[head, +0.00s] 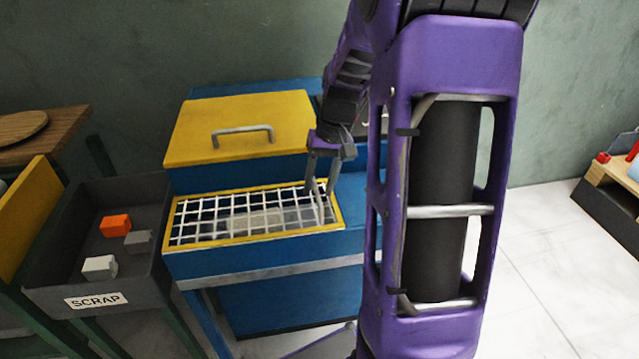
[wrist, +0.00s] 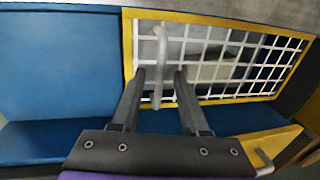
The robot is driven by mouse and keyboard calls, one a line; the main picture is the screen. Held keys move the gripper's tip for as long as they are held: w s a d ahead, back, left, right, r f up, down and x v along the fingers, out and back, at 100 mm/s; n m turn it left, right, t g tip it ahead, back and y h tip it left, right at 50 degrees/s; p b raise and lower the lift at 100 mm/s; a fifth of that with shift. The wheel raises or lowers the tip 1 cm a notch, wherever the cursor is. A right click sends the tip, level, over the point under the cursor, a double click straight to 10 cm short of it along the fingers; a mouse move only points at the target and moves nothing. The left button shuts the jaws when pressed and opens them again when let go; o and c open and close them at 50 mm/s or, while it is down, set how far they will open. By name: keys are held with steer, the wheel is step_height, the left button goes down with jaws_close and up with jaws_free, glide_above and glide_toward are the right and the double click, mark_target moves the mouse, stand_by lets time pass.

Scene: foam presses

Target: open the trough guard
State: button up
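The trough guard (head: 257,236) is a yellow frame with white mesh, lying closed over the trough of the blue press. It also shows in the wrist view (wrist: 215,17). A grey bar handle (wrist: 160,42) stands at one end of the guard, the right end in the head view. My gripper (head: 320,200) points down at that end. In the wrist view, my open gripper (wrist: 160,73) has one finger on each side of the handle, with gaps visible. Whether a finger touches it I cannot tell. Pale shapes lie under the mesh, partly hidden.
A yellow lid (head: 240,110) with a grey handle sits on the press behind the guard. A dark SCRAP bin (head: 60,205) holding an orange block and grey blocks stands to the left. My arm hides the press's right side. Open floor (head: 550,270) lies to the right.

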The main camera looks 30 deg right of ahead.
jaws_close()
stand_by(1.3)
